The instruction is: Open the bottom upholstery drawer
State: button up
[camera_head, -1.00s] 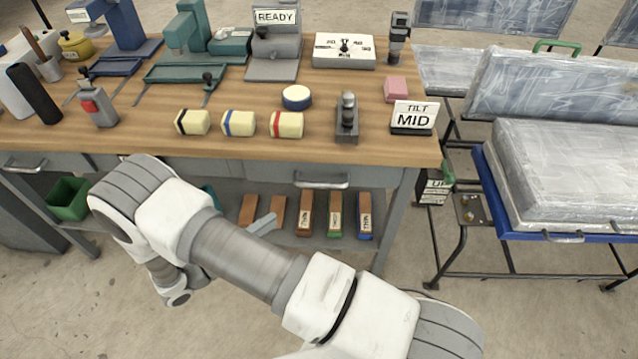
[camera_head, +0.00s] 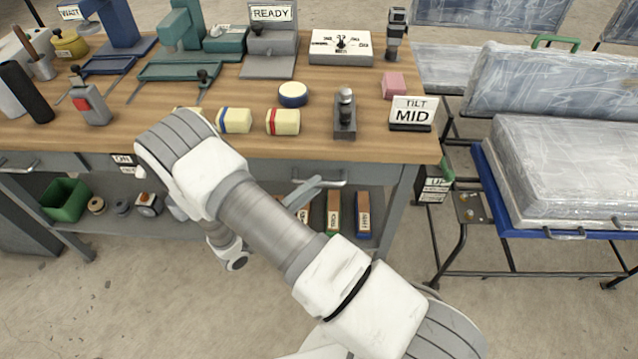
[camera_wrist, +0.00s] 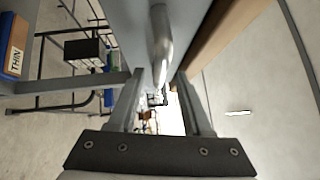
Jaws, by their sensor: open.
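A grey drawer (camera_head: 270,171) sits under the right part of the wooden workbench top, with a silver bar handle (camera_head: 328,181). In the wrist view the handle (camera_wrist: 160,42) shows large at top centre, beside the grey drawer front (camera_wrist: 126,22). My gripper (camera_head: 314,182) is at the handle in the head view, partly hidden behind my arm. In the wrist view my gripper (camera_wrist: 160,76) is open, its two fingers on either side of the line of the handle. I cannot tell whether they touch it. The drawer looks shut. No lower drawer shows clearly.
A lower shelf holds labelled blocks (camera_head: 334,215) and a green bin (camera_head: 66,199). A blue-edged cart (camera_head: 490,185) with wrapped cushions stands at right. The floor in front is clear.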

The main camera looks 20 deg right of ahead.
jog(key=shift+x, duration=1.35)
grip_shut()
dwell(0.4)
